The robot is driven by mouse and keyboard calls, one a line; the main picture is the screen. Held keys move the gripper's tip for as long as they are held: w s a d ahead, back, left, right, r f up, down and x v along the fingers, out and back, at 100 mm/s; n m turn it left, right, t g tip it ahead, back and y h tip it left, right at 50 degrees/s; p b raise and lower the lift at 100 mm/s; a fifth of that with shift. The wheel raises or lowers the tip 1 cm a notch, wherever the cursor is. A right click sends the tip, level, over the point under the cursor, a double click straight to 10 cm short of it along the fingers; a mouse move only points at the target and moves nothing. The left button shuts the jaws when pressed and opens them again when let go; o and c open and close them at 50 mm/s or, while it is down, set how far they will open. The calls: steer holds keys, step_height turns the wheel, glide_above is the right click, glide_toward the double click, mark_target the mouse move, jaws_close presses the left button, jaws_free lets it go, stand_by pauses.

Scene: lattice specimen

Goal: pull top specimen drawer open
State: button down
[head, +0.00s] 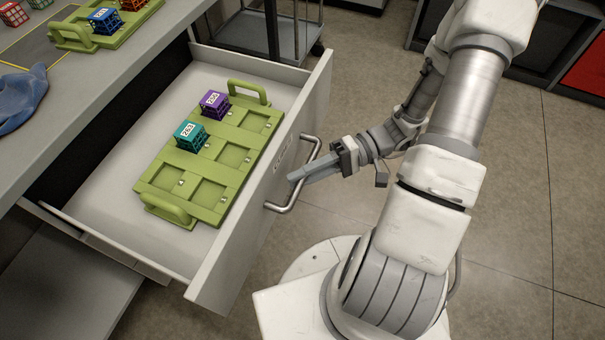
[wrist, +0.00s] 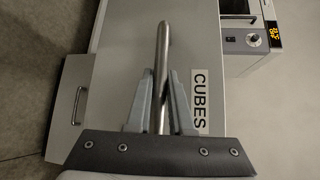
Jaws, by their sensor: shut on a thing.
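The top specimen drawer (head: 262,227) stands pulled well out from under the counter in the head view. Its metal bar handle (head: 311,165) is on the front panel. My gripper (head: 296,177) is shut on the handle. In the wrist view the two grey fingers (wrist: 160,104) lie on either side of the handle bar (wrist: 162,50), beside a label reading CUBES (wrist: 199,102). Inside the drawer lies a green tray (head: 219,190) with handles at both ends. It holds a purple cube (head: 214,103) and a teal cube (head: 190,134); its other visible pockets are empty.
The counter (head: 90,90) bears another green tray (head: 75,37) with cubes and a blue cloth (head: 20,97). A lower drawer with a handle (wrist: 78,105) shows in the wrist view. A cart (head: 255,30) stands behind the drawer.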

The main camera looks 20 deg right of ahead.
steer(key=shift+d, duration=0.15)
stand_by(0.3)
steer(key=c, duration=0.8)
jaws_free()
steer(key=shift+s, duration=0.1)
steer(key=d+r+p, duration=0.1)
steer(key=d, duration=0.7)
steer(key=w+d+r+p, duration=0.1)
steer(key=d+p, duration=0.1)
steer(key=d, duration=0.7)
steer(key=shift+w+r, duration=0.25)
steer(key=shift+w, duration=0.05)
